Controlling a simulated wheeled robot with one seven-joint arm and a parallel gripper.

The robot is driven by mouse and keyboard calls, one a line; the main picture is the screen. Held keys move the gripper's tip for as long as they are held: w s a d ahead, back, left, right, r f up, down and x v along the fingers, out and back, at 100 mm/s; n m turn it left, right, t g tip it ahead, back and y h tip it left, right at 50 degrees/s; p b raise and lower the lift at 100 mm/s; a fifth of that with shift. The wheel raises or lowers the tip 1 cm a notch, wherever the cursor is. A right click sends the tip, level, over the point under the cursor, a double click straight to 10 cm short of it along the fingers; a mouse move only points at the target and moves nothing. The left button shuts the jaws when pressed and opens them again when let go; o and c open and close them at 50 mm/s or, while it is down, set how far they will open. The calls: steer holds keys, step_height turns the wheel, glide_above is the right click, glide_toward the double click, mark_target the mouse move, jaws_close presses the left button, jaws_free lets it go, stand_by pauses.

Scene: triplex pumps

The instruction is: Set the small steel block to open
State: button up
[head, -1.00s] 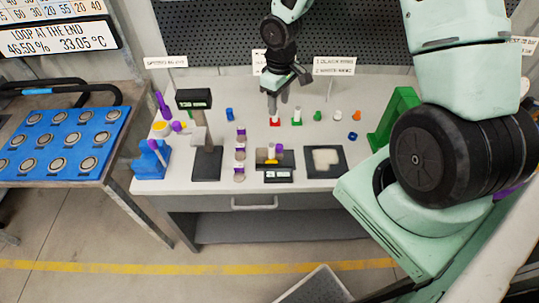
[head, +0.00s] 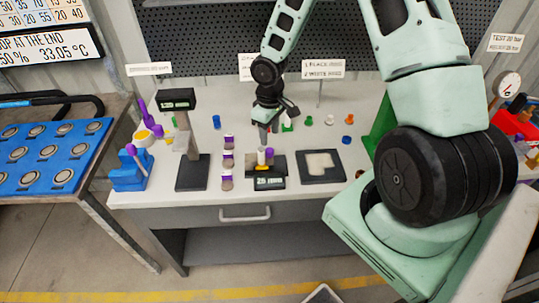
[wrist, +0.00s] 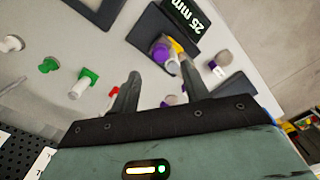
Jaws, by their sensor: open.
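My gripper (head: 266,134) is open and empty, pointing down above the middle of the bench. In the wrist view its fingers (wrist: 158,88) are spread apart. Just beyond the fingertips is a black fixture (head: 280,164) with a "25 mm" display (head: 269,183), also in the wrist view (wrist: 188,18). The fixture holds a purple-and-white piece (wrist: 163,52) and a yellow piece (wrist: 179,48). I cannot make out the small steel block for certain; it may be part of this fixture. The gripper appears apart from the fixture.
A row of coloured pieces, including a green one (head: 308,121), stands behind the fixture. A dark tray (head: 335,177) is to its right, a column of purple-topped pieces (head: 227,160) and a display stand (head: 192,172) to its left. A green frame (head: 378,135) stands at right.

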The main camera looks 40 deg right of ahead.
mark_target(270, 149)
step_height(270, 149, down, 6)
steer(key=b, duration=0.4)
steer(key=shift+f+b, duration=0.25)
steer(key=shift+b, duration=0.1)
